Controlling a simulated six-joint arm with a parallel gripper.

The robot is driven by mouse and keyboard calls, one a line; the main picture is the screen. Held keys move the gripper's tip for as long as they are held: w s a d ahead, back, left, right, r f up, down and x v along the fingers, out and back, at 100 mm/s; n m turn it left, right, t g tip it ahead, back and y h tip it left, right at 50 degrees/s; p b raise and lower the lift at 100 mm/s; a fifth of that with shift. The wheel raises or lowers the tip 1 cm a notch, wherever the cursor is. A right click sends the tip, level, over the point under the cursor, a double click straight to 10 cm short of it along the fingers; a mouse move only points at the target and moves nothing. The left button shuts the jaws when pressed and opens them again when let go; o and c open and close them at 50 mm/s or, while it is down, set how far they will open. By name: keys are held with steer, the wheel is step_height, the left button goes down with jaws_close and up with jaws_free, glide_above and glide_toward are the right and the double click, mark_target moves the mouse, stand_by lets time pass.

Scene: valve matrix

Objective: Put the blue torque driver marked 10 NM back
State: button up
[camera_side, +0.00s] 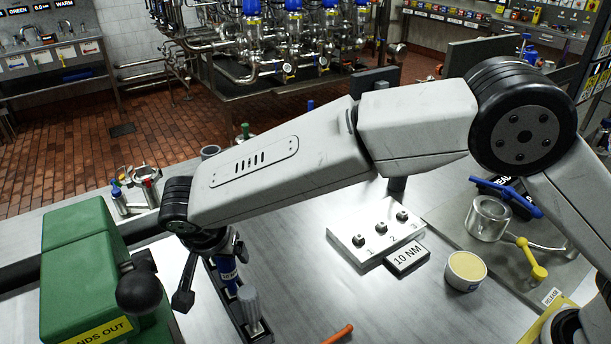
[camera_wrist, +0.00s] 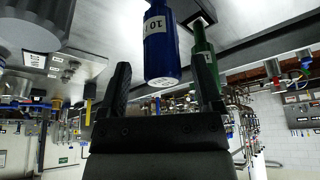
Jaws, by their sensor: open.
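The blue torque driver (camera_side: 227,272) with a white label stands upright at a dark narrow rack (camera_side: 264,337) on the table in the side view. In the wrist view the driver (camera_wrist: 160,45) shows a white band reading 10 and lies between my two fingers, with gaps on both sides. My gripper (camera_side: 212,268) is open around the driver's upper part; its fingers (camera_wrist: 162,75) also show in the wrist view. The driver's lower end is partly hidden in the side view. A plate marked 10 NM (camera_side: 407,258) lies beside a white block (camera_side: 375,236) numbered 1, 2, 3.
A grey-handled tool (camera_side: 250,303) stands close beside the driver. A green machine (camera_side: 95,260) marked HANDS OUT is at the left. A green tool (camera_wrist: 204,55) shows right of the driver in the wrist view. A cream-filled cup (camera_side: 466,270) and an orange-handled tool (camera_side: 340,334) are on the table.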

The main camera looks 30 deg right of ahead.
steer(key=shift+v, duration=2.2)
steer(key=shift+w+d, duration=0.2)
steer(key=shift+d, duration=0.4)
steer(key=s+d+f+n+g+y, duration=0.2)
steer(key=d+n, duration=0.2)
steer(key=d, duration=1.6)
steer(key=s+d+f+n, duration=0.1)
steer(key=s+d+n, duration=0.1)
steer(key=s+d, duration=0.4)
steer(key=s+d+f+n+t+y, duration=0.1)
steer(key=s+d+f, duration=0.1)
steer(key=s+d, duration=0.5)
steer(key=shift+s+d+f+n, duration=0.3)
steer(key=shift+d+n, duration=0.1)
steer(key=shift+d, duration=0.7)
